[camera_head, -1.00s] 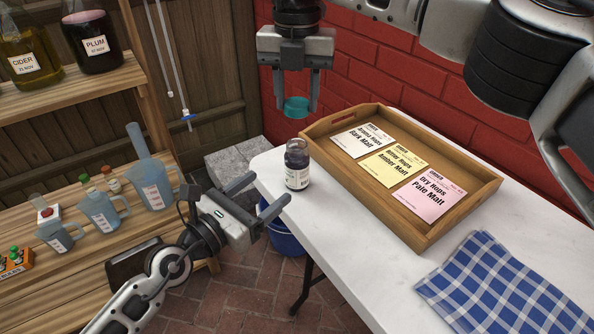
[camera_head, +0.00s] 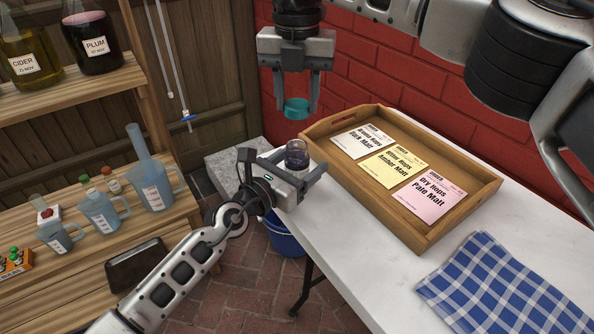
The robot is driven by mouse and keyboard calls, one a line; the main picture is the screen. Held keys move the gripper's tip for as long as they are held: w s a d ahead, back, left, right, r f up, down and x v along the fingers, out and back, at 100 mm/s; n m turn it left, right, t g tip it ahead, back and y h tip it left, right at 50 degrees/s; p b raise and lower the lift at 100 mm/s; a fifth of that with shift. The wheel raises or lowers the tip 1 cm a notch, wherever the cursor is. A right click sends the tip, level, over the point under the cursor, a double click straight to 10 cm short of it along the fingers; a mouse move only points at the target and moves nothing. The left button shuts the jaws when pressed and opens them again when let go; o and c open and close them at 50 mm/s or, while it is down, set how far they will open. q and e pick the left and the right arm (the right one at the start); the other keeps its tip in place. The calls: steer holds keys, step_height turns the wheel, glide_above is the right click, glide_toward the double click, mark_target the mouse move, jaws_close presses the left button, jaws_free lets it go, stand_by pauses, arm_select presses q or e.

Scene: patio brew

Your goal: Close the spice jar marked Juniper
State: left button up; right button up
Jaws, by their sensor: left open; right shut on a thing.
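The spice jar (camera_head: 297,153) stands upright on the white table near its far left corner. It is glass with dark contents and has no lid on it. My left gripper (camera_head: 311,168) is open at the jar, with its fingers reaching around the jar's sides. The gripper hides the jar's lower part and its label, so I cannot read the name. My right gripper (camera_head: 297,102) points down above the jar and is shut on a teal lid (camera_head: 297,108). The lid hangs above the jar's mouth, apart from it.
A wooden tray (camera_head: 436,238) with several malt packets stands right of the jar. A blue checked cloth (camera_head: 497,285) lies at the table's front. A wooden shelf (camera_head: 95,249) with jugs is on the left. A blue bucket (camera_head: 284,238) stands below the table. A brick wall is behind.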

arm_select(q)
steer(key=shift+w+d, duration=0.3)
steer(key=shift+w, duration=0.05)
steer(key=c, duration=1.5)
steer(key=shift+o, duration=0.2)
arm_select(e)
steer(key=shift+f, duration=2.5)
steer(key=shift+f, duration=0.9)
arm_select(q)
jaws_close()
arm_select(e)
steer(key=shift+f, duration=0.55)
